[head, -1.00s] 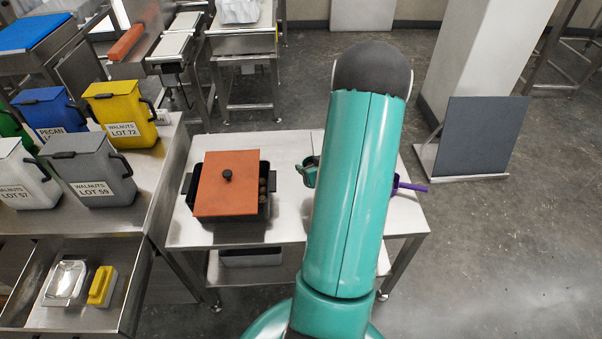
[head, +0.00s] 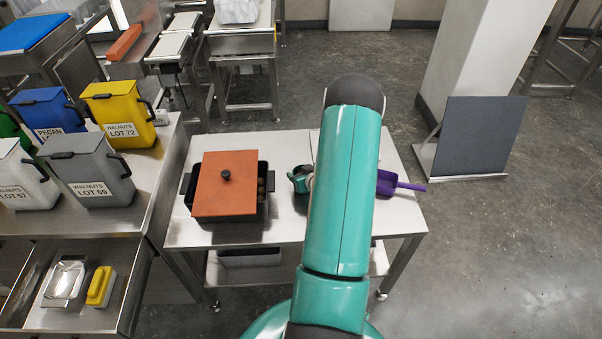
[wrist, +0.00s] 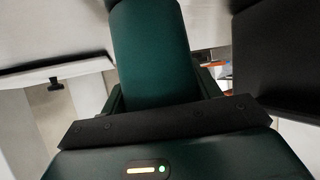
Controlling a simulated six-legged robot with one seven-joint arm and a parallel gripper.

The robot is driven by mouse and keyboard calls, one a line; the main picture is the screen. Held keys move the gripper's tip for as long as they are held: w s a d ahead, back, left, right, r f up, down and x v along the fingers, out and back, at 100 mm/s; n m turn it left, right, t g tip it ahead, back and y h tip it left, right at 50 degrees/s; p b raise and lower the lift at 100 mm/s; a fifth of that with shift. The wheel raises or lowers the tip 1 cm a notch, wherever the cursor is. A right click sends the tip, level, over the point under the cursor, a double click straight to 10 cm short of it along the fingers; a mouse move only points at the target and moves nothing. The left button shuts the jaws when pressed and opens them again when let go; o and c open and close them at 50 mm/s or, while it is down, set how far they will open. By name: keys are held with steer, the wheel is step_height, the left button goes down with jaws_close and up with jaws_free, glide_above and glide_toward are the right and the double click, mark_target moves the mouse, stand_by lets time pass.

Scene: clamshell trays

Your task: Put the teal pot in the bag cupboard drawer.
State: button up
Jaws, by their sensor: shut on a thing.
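A small teal piece (head: 300,179) with a dark part shows over the white table, just left of my arm in the head view. My arm covers much of it, and I cannot tell how much is pot and how much is my wrist. My gripper (wrist: 165,125) shows in the wrist view as a dark body with a black bar. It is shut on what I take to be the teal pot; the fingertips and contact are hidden. An open drawer (head: 103,317) at the lower left, seemingly the bag cupboard's, holds a foil tray and a yellow block.
A black box (head: 264,215) with an orange lid (head: 226,190) stands on the table (head: 190,233) left of my arm. A purple scoop (head: 385,183) lies to the right. Labelled bins (head: 90,173) stand on the counter above the drawer.

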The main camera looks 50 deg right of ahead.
steer(key=shift+f, duration=0.15)
steer(key=o, duration=1)
steer(key=shift+o, duration=0.2)
steer(key=shift+r, duration=0.2)
steer(key=shift+s+a+r, duration=0.1)
steer(key=shift+s+r, duration=0.1)
steer(key=shift+s, duration=0.1)
steer(key=v, duration=1.1)
